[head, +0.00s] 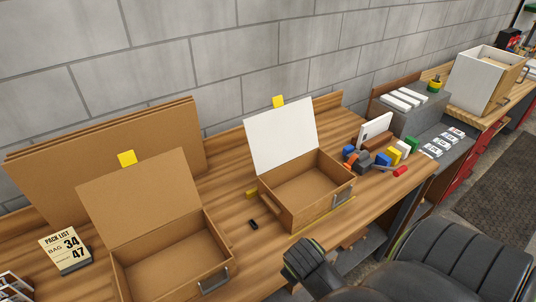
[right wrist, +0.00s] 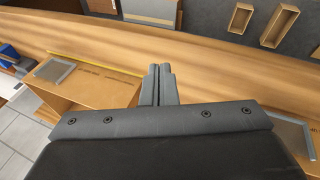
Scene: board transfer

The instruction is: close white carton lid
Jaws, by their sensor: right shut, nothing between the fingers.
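The white-lidded carton stands on the workbench in the middle of the head view; its brown box (head: 290,212) is open and looks empty. Its white lid (head: 283,136) stands up at the back, leaning slightly back, with a yellow tab (head: 278,102) on its top edge. In the right wrist view a brown carton wall (right wrist: 95,88) with a grey handle shows left of the fingers. My right gripper (head: 297,268) is in front of the bench, near and below the carton's front, apart from it. Its fingers (right wrist: 158,72) are together and empty. My left gripper is out of view.
A second open carton (head: 215,275) with a brown lid (head: 140,197) stands at left. Flat cardboard sheets (head: 110,140) lean on the wall behind it. A pack list sign (head: 65,250) reads 34 and 47. Coloured items (head: 380,158) crowd the bench right of the white-lidded carton.

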